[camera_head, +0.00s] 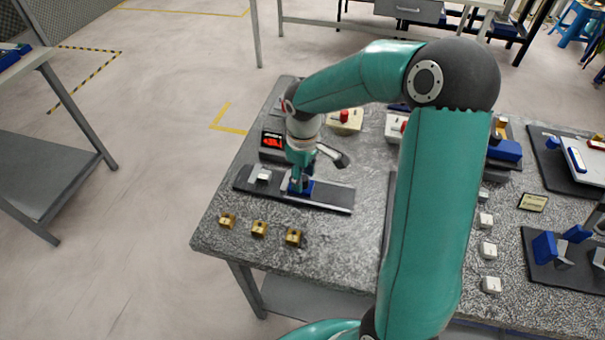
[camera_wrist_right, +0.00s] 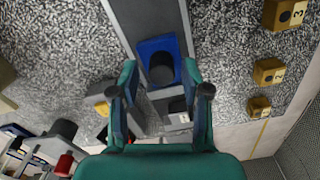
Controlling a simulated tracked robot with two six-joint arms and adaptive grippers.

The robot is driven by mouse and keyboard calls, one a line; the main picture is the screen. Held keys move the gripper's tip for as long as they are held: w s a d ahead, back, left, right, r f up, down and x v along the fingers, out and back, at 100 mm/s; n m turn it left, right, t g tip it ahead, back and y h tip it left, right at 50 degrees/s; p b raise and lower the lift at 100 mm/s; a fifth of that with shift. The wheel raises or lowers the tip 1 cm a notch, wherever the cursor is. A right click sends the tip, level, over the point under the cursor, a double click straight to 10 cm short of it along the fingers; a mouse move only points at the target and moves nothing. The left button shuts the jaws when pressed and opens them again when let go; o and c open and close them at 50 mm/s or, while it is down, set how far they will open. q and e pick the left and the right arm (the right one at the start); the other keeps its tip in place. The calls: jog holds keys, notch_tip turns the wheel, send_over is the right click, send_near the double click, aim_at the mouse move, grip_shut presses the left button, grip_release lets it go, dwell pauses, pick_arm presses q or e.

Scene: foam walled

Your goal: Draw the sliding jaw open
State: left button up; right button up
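The blue sliding jaw (camera_head: 307,186) sits on a dark base plate with a grey rail (camera_head: 328,199) at the left part of the table. In the right wrist view the jaw (camera_wrist_right: 175,45) is a blue block with a dark round knob (camera_wrist_right: 161,70) on top. A pale block (camera_head: 263,177) stands on the same plate, left of the jaw. My right gripper (camera_head: 301,178) points down over the jaw. In the wrist view its two fingers (camera_wrist_right: 160,76) are apart, one on each side of the knob; contact cannot be told. My left gripper is not in view.
Several brass numbered blocks (camera_head: 259,229) lie along the front edge of the table. A box with a red display (camera_head: 272,141) and a beige box with a red button (camera_head: 345,120) stand behind the plate. Other fixtures (camera_head: 555,250) fill the right side.

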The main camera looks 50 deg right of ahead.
aim_at(303, 177)
dwell(0.3)
notch_tip(303, 177, up, 12)
dwell(0.5)
jog(key=shift+f, duration=0.1)
dwell(0.3)
